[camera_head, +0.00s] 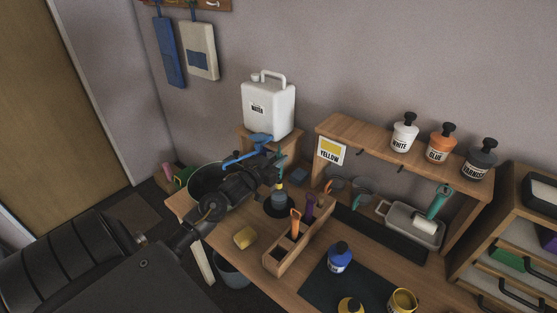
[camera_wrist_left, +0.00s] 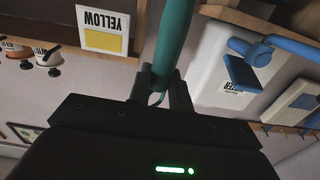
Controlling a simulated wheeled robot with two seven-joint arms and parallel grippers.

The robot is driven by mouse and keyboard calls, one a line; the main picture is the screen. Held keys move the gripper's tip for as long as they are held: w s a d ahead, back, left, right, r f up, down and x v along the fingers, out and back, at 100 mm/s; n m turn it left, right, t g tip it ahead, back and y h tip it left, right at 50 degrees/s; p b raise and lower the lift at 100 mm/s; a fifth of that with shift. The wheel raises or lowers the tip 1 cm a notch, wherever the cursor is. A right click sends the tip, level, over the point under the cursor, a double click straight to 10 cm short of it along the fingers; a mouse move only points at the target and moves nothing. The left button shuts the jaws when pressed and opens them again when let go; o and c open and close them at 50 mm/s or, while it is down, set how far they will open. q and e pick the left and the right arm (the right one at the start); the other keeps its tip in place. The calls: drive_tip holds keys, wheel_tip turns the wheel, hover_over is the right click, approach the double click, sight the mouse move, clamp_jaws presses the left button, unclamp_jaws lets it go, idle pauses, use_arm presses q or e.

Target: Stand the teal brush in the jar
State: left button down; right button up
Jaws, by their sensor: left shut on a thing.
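My left gripper (camera_head: 279,174) is shut on the teal brush. The brush's teal handle (camera_head: 282,157) rises out of the jaws, roughly upright. In the left wrist view the teal handle (camera_wrist_left: 175,45) passes between the two fingers (camera_wrist_left: 163,92). A small bluish jar (camera_head: 279,199) stands directly below the gripper on a dark round mat (camera_head: 268,210). A yellowish part shows between jaws and jar. I cannot tell whether the brush's lower end is inside the jar or just above it. My right gripper is not in view.
A wooden caddy (camera_head: 280,265) with orange and purple handled tools stands close in front of the jar. Behind are a white water canister (camera_head: 268,105) with blue tap and a shelf (camera_head: 362,136) with a YELLOW sign (camera_head: 332,151).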

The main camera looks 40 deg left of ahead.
use_arm(q)
drive_tip(key=shift+f+b, duration=1.35)
drive_tip(key=shift+f, duration=1.3)
drive_tip(key=c, duration=1.2)
unclamp_jaws()
drive_tip(key=shift+s, duration=0.1)
drive_tip(key=s+b, duration=0.1)
drive_tip(key=s, duration=0.9)
drive_tip(key=shift+s+d+r+b, duration=0.1)
drive_tip(key=shift+s+r+b, duration=0.05)
drive_tip(key=shift+s+b, duration=0.2)
drive_tip(key=shift+w+d, duration=0.1)
